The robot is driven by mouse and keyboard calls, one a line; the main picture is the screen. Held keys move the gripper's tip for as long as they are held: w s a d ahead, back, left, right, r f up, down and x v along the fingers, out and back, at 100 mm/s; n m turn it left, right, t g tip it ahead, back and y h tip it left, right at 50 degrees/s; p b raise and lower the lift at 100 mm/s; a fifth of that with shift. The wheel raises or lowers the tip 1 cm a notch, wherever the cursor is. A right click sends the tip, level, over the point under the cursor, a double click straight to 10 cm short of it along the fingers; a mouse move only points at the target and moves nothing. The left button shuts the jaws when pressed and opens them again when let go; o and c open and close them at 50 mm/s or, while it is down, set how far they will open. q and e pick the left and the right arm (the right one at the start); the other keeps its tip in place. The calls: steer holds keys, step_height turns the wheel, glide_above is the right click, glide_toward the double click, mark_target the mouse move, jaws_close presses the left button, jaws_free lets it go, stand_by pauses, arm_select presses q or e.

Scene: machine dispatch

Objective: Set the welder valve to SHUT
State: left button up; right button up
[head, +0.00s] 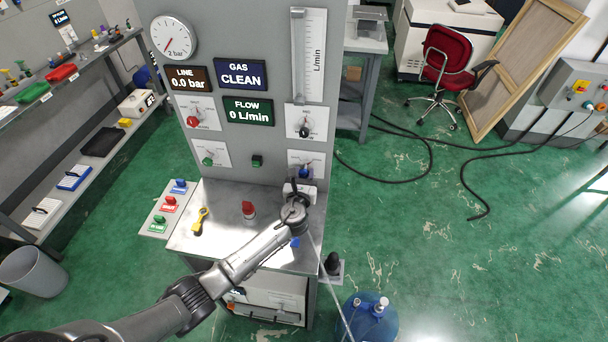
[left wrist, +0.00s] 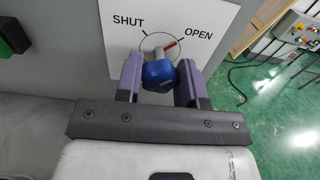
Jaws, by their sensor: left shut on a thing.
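The valve with the blue knob (left wrist: 158,74) is on a white plate (left wrist: 190,22) marked SHUT on the left and OPEN on the right. Its red pointer (left wrist: 170,45) points up and right, toward OPEN. The blue knob also shows in the head view (head: 305,172), low on the right of the grey panel. My left gripper (left wrist: 160,80) has its two purple fingers on either side of the knob and is shut on it. The head view shows the left gripper (head: 300,186) at the panel, partly covering the plate, whose lettering is unreadable there. My right gripper is not in view.
Other valves with red (head: 193,121), green (head: 208,161) and black (head: 304,132) knobs are on the panel. A red object (head: 248,209) and a yellow tool (head: 200,221) lie on the bench below. A blue bottle (head: 369,318) stands on the floor at right.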

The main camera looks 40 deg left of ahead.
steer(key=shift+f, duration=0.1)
arm_select(q)
steer(key=n+b, duration=0.1)
steer(key=n, duration=0.4)
steer(key=shift+f+b, duration=0.1)
steer(key=shift+b, duration=0.3)
steer(key=n+b, duration=0.1)
steer(key=n, duration=0.2)
steer(key=shift+n, duration=0.3)
steer(key=n+b, duration=0.2)
steer(key=n, duration=0.3)
steer(key=shift+b, duration=0.35)
steer(key=n+b, duration=0.1)
steer(key=n, duration=0.2)
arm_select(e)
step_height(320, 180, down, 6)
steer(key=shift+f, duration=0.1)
arm_select(q)
steer(key=shift+n, duration=0.6)
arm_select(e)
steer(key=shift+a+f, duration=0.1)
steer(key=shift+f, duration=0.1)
